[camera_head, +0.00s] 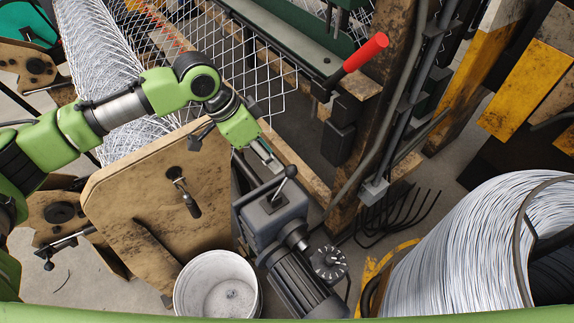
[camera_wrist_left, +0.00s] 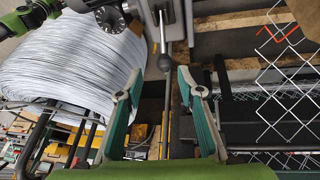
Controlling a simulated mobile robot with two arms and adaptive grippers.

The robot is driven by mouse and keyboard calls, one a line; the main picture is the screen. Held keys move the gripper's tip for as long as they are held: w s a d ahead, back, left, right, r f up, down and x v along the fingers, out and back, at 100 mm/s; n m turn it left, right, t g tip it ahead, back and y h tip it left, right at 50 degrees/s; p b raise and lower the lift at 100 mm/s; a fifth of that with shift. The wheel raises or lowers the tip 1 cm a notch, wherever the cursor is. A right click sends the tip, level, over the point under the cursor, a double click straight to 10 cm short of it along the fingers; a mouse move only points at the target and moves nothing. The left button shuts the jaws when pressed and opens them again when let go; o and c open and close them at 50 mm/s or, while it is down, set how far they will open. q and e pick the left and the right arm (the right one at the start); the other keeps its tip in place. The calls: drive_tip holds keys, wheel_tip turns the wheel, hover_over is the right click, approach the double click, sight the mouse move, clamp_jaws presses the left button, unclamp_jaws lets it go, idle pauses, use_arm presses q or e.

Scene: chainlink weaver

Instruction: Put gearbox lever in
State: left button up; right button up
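The gearbox lever (camera_head: 281,186) is a thin rod with a dark ball end. It stands tilted on top of the grey gearbox (camera_head: 268,215), with the ball up toward the right. My left gripper (camera_head: 268,158) is just above and left of the ball, pointing down at it. In the left wrist view, the lever (camera_wrist_left: 163,35) comes down from the top, and its ball lies just past and between the fingertips. The teal fingers of my left gripper (camera_wrist_left: 159,80) are spread, with nothing between them.
A dark motor (camera_head: 300,285) and a dial (camera_head: 329,262) adjoin the gearbox. A white bucket (camera_head: 216,287) stands at its left, beside a worn tan panel (camera_head: 130,205). A large wire coil (camera_head: 455,250) is at right. A red-handled lever (camera_head: 365,53) stands behind.

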sight(287, 175)
use_arm(q)
drive_tip(key=x, duration=0.3)
drive_tip(key=p+x, duration=0.1)
drive_tip(key=x, duration=0.7)
drive_tip(key=shift+w+a+f+p, duration=0.15)
drive_tip(key=shift+w+p, duration=0.15)
drive_tip(key=shift+p, duration=0.05)
drive_tip(key=shift+f, duration=0.45)
use_arm(e)
drive_tip(key=shift+s+a+r, duration=0.15)
drive_tip(key=shift+s+r, duration=0.05)
drive_tip(key=shift+r, duration=0.25)
drive_tip(key=shift+s+a+r, duration=0.1)
drive_tip(key=shift+s+r, duration=0.1)
drive_tip(key=shift+r, duration=0.2)
use_arm(q)
clamp_jaws()
drive_tip(key=shift+r, duration=0.1)
